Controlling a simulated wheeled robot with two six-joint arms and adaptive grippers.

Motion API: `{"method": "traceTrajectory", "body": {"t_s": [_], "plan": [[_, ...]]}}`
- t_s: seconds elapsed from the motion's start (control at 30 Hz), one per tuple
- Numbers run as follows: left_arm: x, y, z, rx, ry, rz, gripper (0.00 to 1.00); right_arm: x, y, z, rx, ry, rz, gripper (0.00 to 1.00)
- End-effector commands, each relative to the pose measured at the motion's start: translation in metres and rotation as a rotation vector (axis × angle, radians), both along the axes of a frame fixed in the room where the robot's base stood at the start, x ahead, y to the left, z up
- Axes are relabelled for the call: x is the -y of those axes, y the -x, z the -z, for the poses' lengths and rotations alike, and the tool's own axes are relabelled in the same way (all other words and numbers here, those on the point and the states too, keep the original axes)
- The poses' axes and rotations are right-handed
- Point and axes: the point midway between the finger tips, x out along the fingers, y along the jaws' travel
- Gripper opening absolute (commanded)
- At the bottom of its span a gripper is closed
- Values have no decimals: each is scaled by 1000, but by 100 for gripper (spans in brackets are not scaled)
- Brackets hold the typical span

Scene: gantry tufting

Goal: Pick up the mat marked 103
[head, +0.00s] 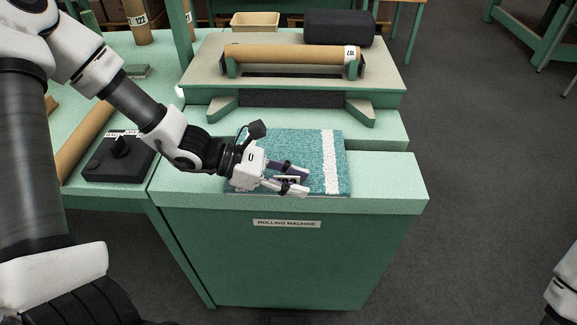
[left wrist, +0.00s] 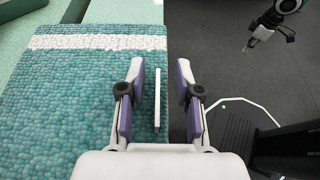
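A teal tufted mat (head: 312,150) with a white stripe lies flat on the front ledge of the rolling machine (head: 390,185). It fills the left side of the left wrist view (left wrist: 60,100). No number is readable on it. My left gripper (head: 305,180) is at the mat's front edge, open and apparently empty. In the left wrist view its fingers (left wrist: 160,88) stand apart, one over the mat and one beyond its edge. A thin white strip, perhaps a tag, shows between them. My right gripper (left wrist: 252,42) shows small in the left wrist view; its finger state is unclear.
A brown roll marked 107 (head: 285,54) rests on the machine behind the mat. A dark control box (head: 118,160) is at left. Open floor (head: 480,170) lies to the right.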

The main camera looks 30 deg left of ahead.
Motion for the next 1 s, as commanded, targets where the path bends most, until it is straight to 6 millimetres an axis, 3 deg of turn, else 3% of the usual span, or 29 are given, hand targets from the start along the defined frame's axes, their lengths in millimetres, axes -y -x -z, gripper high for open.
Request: {"method": "traceTrajectory", "body": {"t_s": [0.3, 0.4, 0.83, 1.0], "plan": [[6, -3, 2, 1, 0, -3, 33, 0, 0, 2, 1, 0, 0, 0], [6, -3, 2, 1, 0, -3, 0, 0, 0, 2, 1, 0, 0, 0], [5, -3, 1, 1, 0, -3, 0, 0, 0, 1, 0, 0, 0, 0], [5, -3, -14, 3, 0, -2, 0, 0, 0, -11, 0, 0, 0, 0]]}}
